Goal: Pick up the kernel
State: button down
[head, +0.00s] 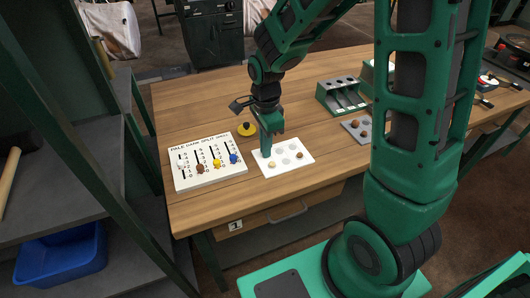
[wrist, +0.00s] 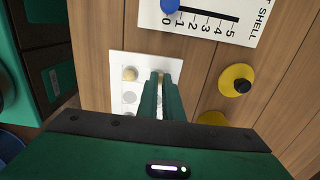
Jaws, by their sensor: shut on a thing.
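A white tray (head: 283,172) with round wells lies on the wooden table; it also shows in the wrist view (wrist: 120,60). Small tan kernel-like pieces sit on it, one at the front left (head: 271,165) and one at the right (head: 299,155). One tan piece (wrist: 130,74) shows beside my fingers in the wrist view. My gripper (head: 266,153) points down over the tray's left part. In the wrist view its green fingers (wrist: 163,77) are close together, shut on a small pale piece, the kernel, mostly hidden between them.
A white score board (head: 208,178) with coloured sliders lies left of the tray. A yellow disc with a black knob (head: 246,129) is behind it. A grey tray (head: 352,129) with brown pieces and a green rack (head: 340,95) stand to the right. Bare table lies at the back left.

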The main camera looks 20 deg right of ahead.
dwell(0.4)
jog(key=shift+r, duration=0.65)
notch_tip(320, 180, up, 3)
jog(key=shift+f, duration=0.1)
jog(key=s+a+r, duration=0.5)
jog(key=a+r, duration=0.2)
jog(key=a, duration=0.3)
jog(key=shift+s+a, duration=0.2)
jog(key=shift+s, duration=0.05)
jog(key=shift+f, duration=0.1)
